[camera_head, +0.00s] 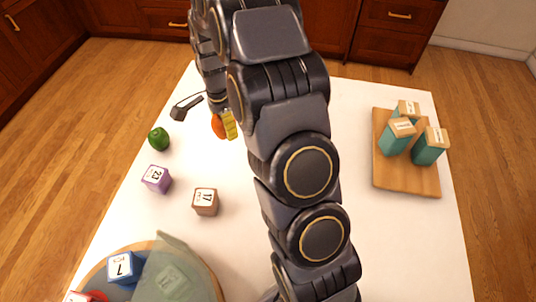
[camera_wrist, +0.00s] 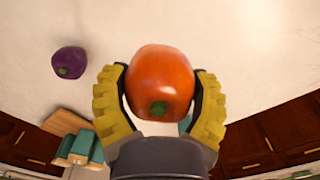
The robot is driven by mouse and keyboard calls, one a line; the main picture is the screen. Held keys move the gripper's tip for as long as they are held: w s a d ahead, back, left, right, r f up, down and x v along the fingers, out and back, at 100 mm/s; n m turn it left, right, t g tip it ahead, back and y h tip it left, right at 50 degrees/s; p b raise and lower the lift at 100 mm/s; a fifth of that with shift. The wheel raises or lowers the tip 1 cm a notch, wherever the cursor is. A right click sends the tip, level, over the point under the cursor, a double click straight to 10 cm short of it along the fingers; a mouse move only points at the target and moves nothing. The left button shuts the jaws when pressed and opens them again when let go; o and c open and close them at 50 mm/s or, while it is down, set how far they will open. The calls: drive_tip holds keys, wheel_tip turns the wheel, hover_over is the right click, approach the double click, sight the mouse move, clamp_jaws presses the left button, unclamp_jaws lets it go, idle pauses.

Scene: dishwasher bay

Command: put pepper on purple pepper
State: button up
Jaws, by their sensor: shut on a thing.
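My gripper (camera_wrist: 160,88) is shut on an orange-red pepper (camera_wrist: 160,75). Its yellow finger pads press the pepper from both sides, with the green stem toward the palm. In the head view my gripper (camera_head: 225,125) and the orange-red pepper (camera_head: 216,124) are partly hidden by my arm, left of centre over the white table. A dark purple pepper (camera_wrist: 69,62) lies on the table at the upper left of the wrist view, apart from the held pepper. The purple pepper does not show in the head view.
A green pepper (camera_head: 158,139), a purple numbered cube (camera_head: 156,179) and a brown numbered cube (camera_head: 205,201) lie on the table's left. A round tray (camera_head: 209,281) with a blue cube (camera_head: 122,267) is at front left. A wooden board (camera_head: 405,182) holds teal-and-wood blocks (camera_head: 430,146) at right.

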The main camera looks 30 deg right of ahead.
drive_tip(key=s+d, duration=0.4)
drive_tip(key=s, duration=0.5)
drive_tip(key=s+d, duration=0.4)
drive_tip(key=s, duration=0.4)
drive_tip(key=shift+f, duration=3.45)
drive_tip(key=shift+a+f, duration=0.1)
drive_tip(key=o, duration=1.2)
